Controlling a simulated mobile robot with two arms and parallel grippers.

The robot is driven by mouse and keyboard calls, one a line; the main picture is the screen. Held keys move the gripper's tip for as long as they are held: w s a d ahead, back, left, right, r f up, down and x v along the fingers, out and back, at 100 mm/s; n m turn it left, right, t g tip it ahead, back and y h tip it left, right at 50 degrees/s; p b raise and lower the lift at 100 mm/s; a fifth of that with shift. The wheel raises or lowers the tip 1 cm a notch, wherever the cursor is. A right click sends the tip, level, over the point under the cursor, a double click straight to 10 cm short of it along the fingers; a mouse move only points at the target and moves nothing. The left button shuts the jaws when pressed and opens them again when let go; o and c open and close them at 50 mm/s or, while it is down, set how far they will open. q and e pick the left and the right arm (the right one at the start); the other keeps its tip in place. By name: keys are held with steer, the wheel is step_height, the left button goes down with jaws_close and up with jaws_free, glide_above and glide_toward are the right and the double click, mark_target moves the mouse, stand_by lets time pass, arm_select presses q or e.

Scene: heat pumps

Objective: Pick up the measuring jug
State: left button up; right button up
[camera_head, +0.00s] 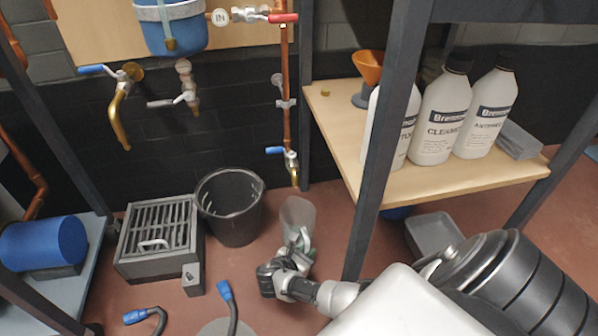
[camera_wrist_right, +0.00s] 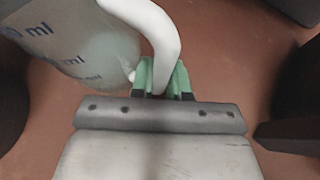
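The measuring jug (camera_head: 297,212) is a clear, greyish jug below a brass tap, right of the black bucket. In the right wrist view its body (camera_wrist_right: 85,45) with blue "ml" marks is at upper left, and its white handle (camera_wrist_right: 160,35) curves down to my gripper. My right gripper (camera_head: 300,245) is at the jug's near side. Its green fingertips (camera_wrist_right: 163,78) lie close on both sides of the handle, with no clear gap, and look shut on it. The jug's base is partly hidden, so I cannot tell whether it touches the floor. My left gripper is not in view.
The black bucket (camera_head: 232,205) stands just left of the jug, beside a grey grated box (camera_head: 158,240). A dark rack post (camera_head: 375,170) rises to the right, with a wooden shelf (camera_head: 440,180) of white bottles. Blue-ended hoses (camera_head: 226,291) lie in front.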

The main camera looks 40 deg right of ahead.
jaws_close()
steer(key=shift+r, duration=0.1)
